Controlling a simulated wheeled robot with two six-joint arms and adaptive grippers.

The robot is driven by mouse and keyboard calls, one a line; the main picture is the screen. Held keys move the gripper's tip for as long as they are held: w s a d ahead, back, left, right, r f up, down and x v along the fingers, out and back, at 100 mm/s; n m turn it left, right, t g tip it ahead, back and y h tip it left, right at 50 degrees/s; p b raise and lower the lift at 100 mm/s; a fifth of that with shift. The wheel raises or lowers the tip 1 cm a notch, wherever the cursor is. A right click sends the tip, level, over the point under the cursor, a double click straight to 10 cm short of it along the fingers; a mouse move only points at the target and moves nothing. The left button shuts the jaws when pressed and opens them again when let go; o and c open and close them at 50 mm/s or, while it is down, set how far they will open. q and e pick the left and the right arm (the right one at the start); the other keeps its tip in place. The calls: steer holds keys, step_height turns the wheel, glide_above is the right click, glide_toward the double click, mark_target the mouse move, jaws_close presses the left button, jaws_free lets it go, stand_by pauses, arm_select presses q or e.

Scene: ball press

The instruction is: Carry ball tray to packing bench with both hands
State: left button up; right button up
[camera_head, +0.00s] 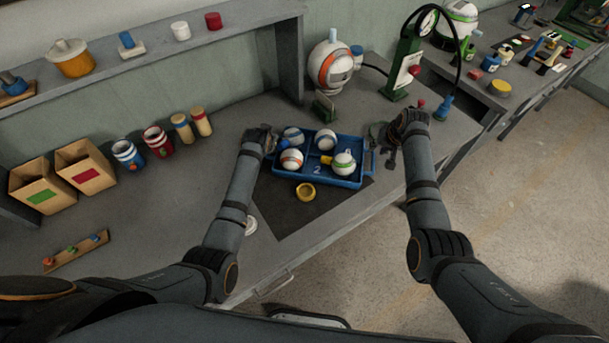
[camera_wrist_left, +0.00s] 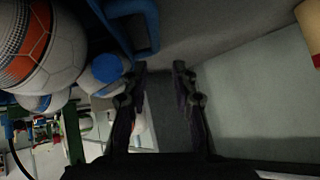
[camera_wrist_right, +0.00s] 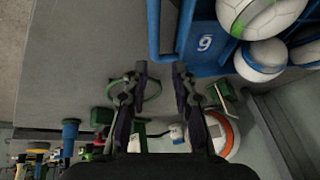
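The blue ball tray (camera_head: 335,182) lies on the grey bench, partly over a dark mat, with several white balls with coloured bands in it. My left gripper (camera_head: 268,139) is at its left end. In the left wrist view its fingers (camera_wrist_left: 160,68) are apart and empty, with a blue tray handle (camera_wrist_left: 152,28) just beyond them. My right gripper (camera_head: 385,137) is beside the tray's right end. In the right wrist view its fingers (camera_wrist_right: 160,68) are apart, and the blue handle bar (camera_wrist_right: 153,28) lies ahead of the tips, not visibly gripped.
A yellow ring (camera_head: 306,192) lies on the dark mat (camera_head: 290,212) in front of the tray. A green press (camera_head: 405,62) with a gauge and hose stands behind, right. Another bench (camera_head: 525,75) with tools runs off at the upper right. Open floor (camera_head: 510,200) lies right.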

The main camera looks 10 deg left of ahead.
arm_select(q)
steer(key=shift+w, duration=0.1)
arm_select(e)
steer(key=shift+w, duration=0.1)
arm_select(q)
steer(key=v, duration=1.2)
arm_select(e)
steer(key=v, duration=1.2)
